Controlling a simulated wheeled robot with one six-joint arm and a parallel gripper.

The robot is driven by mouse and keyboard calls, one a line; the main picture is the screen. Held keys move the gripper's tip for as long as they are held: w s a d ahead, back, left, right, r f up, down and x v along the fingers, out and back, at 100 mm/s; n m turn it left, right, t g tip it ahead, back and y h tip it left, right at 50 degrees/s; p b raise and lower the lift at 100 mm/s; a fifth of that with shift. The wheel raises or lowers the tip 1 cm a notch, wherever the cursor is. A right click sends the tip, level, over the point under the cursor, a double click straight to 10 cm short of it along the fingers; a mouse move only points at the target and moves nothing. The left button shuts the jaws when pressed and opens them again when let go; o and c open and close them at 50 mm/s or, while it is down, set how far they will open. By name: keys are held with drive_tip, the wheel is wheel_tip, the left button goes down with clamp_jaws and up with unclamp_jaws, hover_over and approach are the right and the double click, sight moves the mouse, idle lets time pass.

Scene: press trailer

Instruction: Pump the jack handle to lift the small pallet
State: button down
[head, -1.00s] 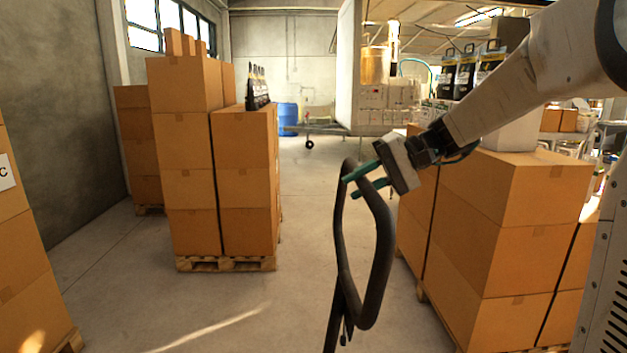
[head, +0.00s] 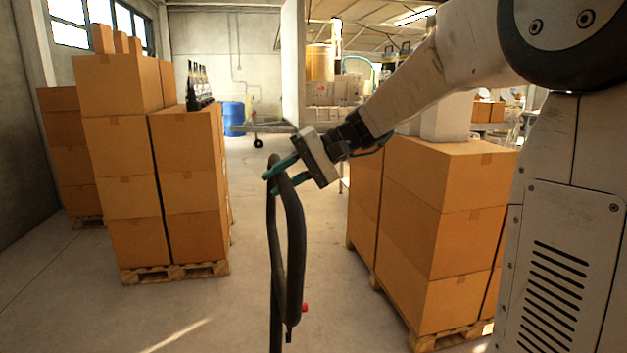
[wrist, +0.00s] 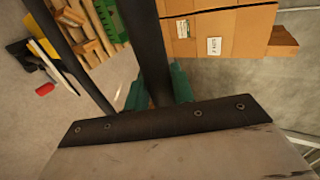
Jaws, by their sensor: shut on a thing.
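The black looped jack handle (head: 294,235) stands upright in the middle of the head view, and its lower end leaves the frame. My gripper (head: 275,178), with green fingers, is shut on the top of the loop. In the wrist view, the black bar of the handle (wrist: 150,45) passes between the green fingers of my gripper (wrist: 158,90). A light wooden pallet (wrist: 85,38) with green parts beside it lies below at the upper left of the wrist view. I cannot tell whether it is the small pallet or whether it is raised. The jack's body is mostly hidden.
Stacked cartons (head: 195,150) stand on a wooden pallet (head: 175,270) at the left. More cartons (head: 440,220) stand on a pallet at the right, close to my arm. Bare concrete floor (head: 250,225) lies between them. A blue drum (head: 233,115) stands at the back.

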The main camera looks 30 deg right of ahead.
drive_tip(key=s+d+f, duration=0.2)
drive_tip(key=d+f, duration=0.1)
drive_tip(key=d, duration=0.7)
drive_tip(key=s+d+f, duration=0.2)
drive_tip(key=s+d, duration=0.1)
drive_tip(key=d, duration=0.7)
drive_tip(key=s+d+f, duration=0.2)
drive_tip(key=d+f, duration=0.1)
drive_tip(key=d, duration=0.7)
drive_tip(key=w+a+r, duration=0.2)
drive_tip(key=w+a, duration=0.1)
drive_tip(key=a, duration=0.9)
drive_tip(key=w+a+r, duration=0.2)
drive_tip(key=a+r, duration=0.1)
drive_tip(key=a, duration=0.9)
drive_tip(key=w+a+r, duration=0.3)
drive_tip(key=a, duration=0.9)
drive_tip(key=shift+w+a+r, duration=0.25)
drive_tip(key=shift+w+a, duration=0.1)
